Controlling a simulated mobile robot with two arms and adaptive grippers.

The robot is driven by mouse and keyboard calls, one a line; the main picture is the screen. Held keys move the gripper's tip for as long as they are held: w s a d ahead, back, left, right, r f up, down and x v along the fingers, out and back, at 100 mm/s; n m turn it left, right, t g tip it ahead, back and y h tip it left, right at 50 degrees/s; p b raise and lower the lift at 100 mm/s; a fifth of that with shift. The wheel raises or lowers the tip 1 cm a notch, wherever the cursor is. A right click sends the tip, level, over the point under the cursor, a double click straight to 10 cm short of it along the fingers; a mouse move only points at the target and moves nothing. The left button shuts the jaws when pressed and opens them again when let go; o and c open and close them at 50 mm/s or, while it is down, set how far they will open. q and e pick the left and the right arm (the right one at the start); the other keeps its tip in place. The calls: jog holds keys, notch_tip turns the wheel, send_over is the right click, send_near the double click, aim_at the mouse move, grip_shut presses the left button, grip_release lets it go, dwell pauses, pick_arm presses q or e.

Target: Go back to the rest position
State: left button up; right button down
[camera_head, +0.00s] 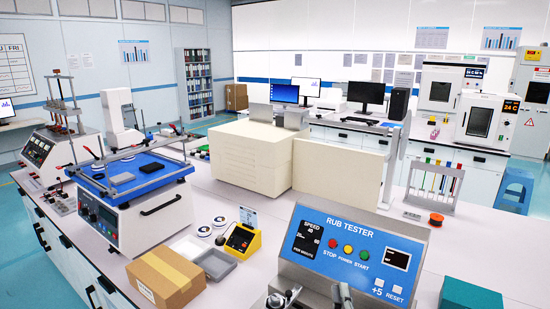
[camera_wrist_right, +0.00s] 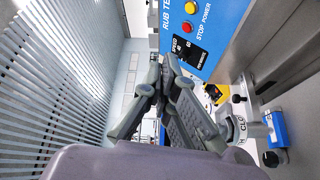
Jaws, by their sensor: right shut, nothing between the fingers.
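My right gripper (camera_wrist_right: 170,72) shows large in the right wrist view, with its grey fingers together at the tips and nothing between them. In the head view only a small dark part of it (camera_head: 342,295) shows at the bottom edge, in front of the rub tester. The rub tester (camera_head: 352,252) has a blue panel with round buttons and two dark displays. Its panel (camera_wrist_right: 192,32) also shows beyond the fingertips in the right wrist view. My left gripper is in neither view.
A knob and clamp (camera_wrist_right: 252,130) with a blue part are right of the fingers in the wrist view. In the head view, a cardboard box (camera_head: 165,277) and grey trays (camera_head: 214,262) lie left of the tester. A teal box (camera_head: 470,294) is to its right.

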jog(key=s+d+f+m+g+h, duration=0.1)
jog(key=s+d+f+m+g, duration=0.3)
jog(key=s+f, duration=0.25)
jog(key=s+d+f+m+g, duration=0.3)
jog(key=s+f+m+g, duration=0.15)
jog(key=s+f, duration=0.2)
jog(key=s+a+f+m+g+y, duration=0.1)
jog(key=s+f+m+g+y, duration=0.15)
jog(key=s, duration=0.65)
jog(key=s+a+f+m+g+y, duration=0.1)
jog(key=s+f+m+g, duration=0.2)
jog(key=s, duration=0.7)
notch_tip(320, 180, down, 28)
jog(key=n+g+b, duration=0.2)
jog(key=b, duration=0.1)
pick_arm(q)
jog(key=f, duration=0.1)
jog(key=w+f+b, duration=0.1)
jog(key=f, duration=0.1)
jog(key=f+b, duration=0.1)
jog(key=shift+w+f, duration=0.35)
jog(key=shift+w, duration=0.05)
pick_arm(e)
jog(key=s+d+f+g, duration=0.1)
jog(key=s+d+f, duration=0.2)
jog(key=s+f, duration=1.4)
notch_tip(320, 180, down, 2)
jog(key=shift+s+d+f, duration=0.1)
jog(key=shift+s+d, duration=0.05)
jog(key=shift+s, duration=0.1)
